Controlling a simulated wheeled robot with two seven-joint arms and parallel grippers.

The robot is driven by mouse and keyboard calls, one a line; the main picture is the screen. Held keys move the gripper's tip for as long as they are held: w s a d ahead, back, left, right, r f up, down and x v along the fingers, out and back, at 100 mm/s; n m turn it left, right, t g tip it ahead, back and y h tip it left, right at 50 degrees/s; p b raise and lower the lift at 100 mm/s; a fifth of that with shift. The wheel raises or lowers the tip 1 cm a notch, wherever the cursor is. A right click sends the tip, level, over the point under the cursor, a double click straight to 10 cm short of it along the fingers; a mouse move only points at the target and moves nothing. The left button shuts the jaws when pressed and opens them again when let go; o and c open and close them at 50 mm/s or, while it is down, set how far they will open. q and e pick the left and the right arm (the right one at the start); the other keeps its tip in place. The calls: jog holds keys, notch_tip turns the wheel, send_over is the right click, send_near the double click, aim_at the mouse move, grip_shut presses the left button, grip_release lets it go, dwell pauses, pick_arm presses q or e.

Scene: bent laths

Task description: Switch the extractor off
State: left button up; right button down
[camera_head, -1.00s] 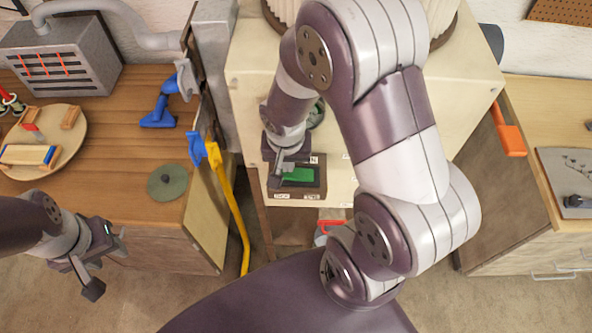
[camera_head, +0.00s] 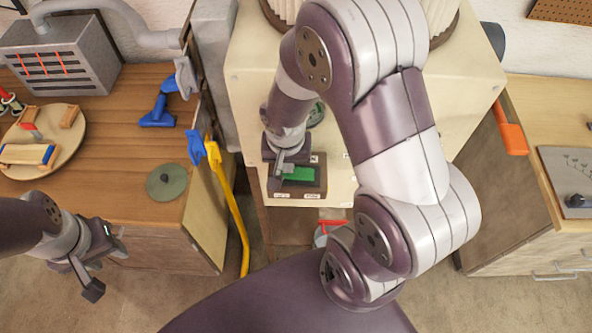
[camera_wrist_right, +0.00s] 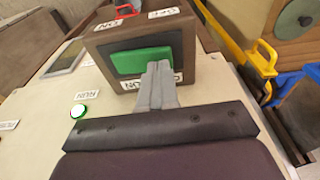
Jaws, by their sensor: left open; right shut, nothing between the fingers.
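The extractor is the pale cabinet (camera_head: 245,95) in the middle of the head view. On its front is a dark switch box with a wide green rocker (camera_head: 300,174), which also shows in the right wrist view (camera_wrist_right: 136,61). A green lamp (camera_wrist_right: 78,110) beside a RUN label looks lit. My right gripper (camera_head: 284,169) is shut and empty, and in the wrist view its fingertips (camera_wrist_right: 160,68) overlap the rocker's lower edge, off its middle. I cannot tell whether they touch it. They partly cover a label below. My left gripper (camera_head: 108,262) is open and empty, low at left.
A wooden workbench (camera_head: 110,150) at left carries a round board (camera_head: 75,150), a blue tool (camera_head: 158,112) and a green disc (camera_head: 166,181). A yellow bent bar (camera_head: 236,215) stands between bench and cabinet. An orange-handled thing (camera_head: 512,137) hangs by the right bench.

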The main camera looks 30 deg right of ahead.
jog(key=shift+f+b, duration=0.45)
jog(key=shift+f, duration=0.05)
jog(key=shift+r, duration=0.1)
notch_tip(320, 180, up, 7)
jog(key=p, duration=0.6)
dwell(0.4)
